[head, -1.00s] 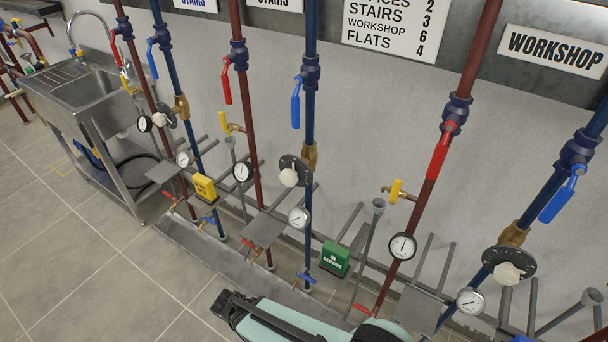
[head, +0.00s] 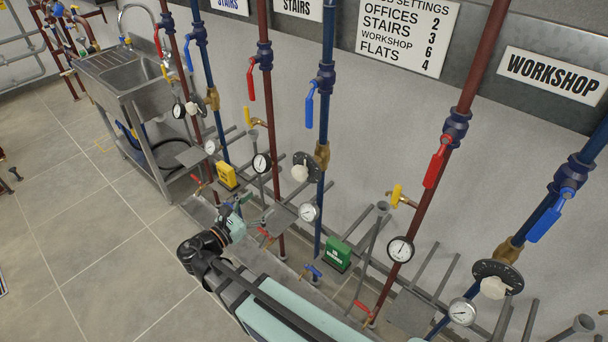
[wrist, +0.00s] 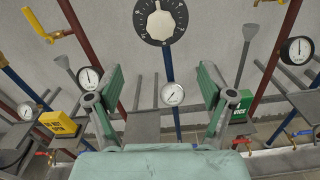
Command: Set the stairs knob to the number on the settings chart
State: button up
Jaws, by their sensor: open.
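The settings chart (head: 408,35) on the wall in the head view reads STAIRS 3. In the head view my gripper (head: 236,214) is small, low and left of the knob.
Red and blue pipes with lever valves, gauges and brackets line the wall. A green box (head: 337,254) and a yellow box (head: 227,176) stand low among them. A workshop dial (head: 497,278) is at the right, a steel sink (head: 130,72) at the left.

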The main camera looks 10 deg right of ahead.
aim_at(297, 175)
jog(key=p+x, duration=0.4)
jog(key=x, duration=1.3)
jog(key=shift+p, duration=0.35)
jog(key=c, duration=1.2)
